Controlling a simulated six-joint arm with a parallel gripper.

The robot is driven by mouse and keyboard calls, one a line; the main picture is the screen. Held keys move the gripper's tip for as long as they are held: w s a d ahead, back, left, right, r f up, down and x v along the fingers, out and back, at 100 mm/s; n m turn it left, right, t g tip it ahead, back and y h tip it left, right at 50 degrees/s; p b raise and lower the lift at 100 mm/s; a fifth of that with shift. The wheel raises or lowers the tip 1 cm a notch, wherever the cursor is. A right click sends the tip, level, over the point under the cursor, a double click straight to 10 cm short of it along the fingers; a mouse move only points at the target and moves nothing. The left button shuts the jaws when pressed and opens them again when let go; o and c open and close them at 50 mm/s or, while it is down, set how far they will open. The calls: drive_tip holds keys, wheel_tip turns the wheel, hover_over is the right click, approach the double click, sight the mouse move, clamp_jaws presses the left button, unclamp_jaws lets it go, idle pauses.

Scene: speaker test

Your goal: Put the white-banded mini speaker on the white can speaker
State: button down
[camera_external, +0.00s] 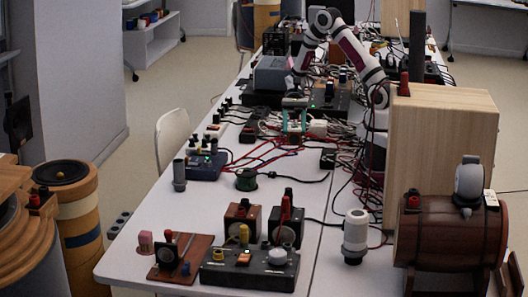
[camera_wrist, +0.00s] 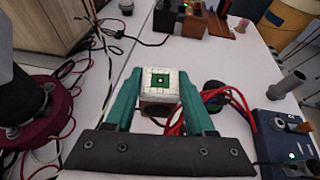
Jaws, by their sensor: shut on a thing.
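My gripper (camera_external: 294,129) has teal fingers and is over the cable-strewn middle of the table. In the wrist view my gripper (camera_wrist: 160,88) is shut on a small block, which I take to be the white-banded mini speaker (camera_wrist: 160,76). Its upper face is white with a green and black square, and brown shows below. Its underside is hidden, so I cannot tell whether it touches the table. The white can speaker (camera_external: 355,232) stands upright near the front, right of centre, apart from my gripper. It also shows at the top of the wrist view (camera_wrist: 126,6).
Two wooden mini speakers (camera_external: 240,222) stand behind a black control box (camera_external: 250,270) at the front. A tall wooden cabinet (camera_external: 445,150) and a brown barrel (camera_external: 450,232) crowd the right.

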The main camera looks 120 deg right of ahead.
drive_tip(key=w+a+r+n+g+y, duration=0.1)
drive_tip(key=w+a+r+n+g, duration=0.1)
drive_tip(key=w+a, duration=0.45)
drive_tip(key=w+a+r+n+g+y, duration=0.15)
drive_tip(key=w+a, duration=0.25)
drive_tip(key=w, duration=0.5)
drive_tip(key=w+a+r+n+g, duration=0.1)
drive_tip(key=w+a+r, duration=0.2)
drive_tip(key=a, duration=0.5)
drive_tip(key=w+a+r+n+g, duration=0.1)
drive_tip(key=w+a+r+g, duration=0.2)
drive_tip(key=a, duration=0.5)
drive_tip(key=a+r+n, duration=0.2)
drive_tip(key=a+r, duration=0.2)
drive_tip(key=a, duration=0.9)
drive_tip(key=shift+g, duration=0.45)
drive_tip(key=x, duration=0.4)
drive_tip(key=s+f+x, duration=0.1)
drive_tip(key=x, duration=0.7)
drive_tip(key=shift+s+f, duration=0.3)
drive_tip(key=shift+f, duration=0.05)
hover_over(357, 213)
wheel_tip(357, 213, down, 4)
drive_tip(key=shift+f, duration=0.1)
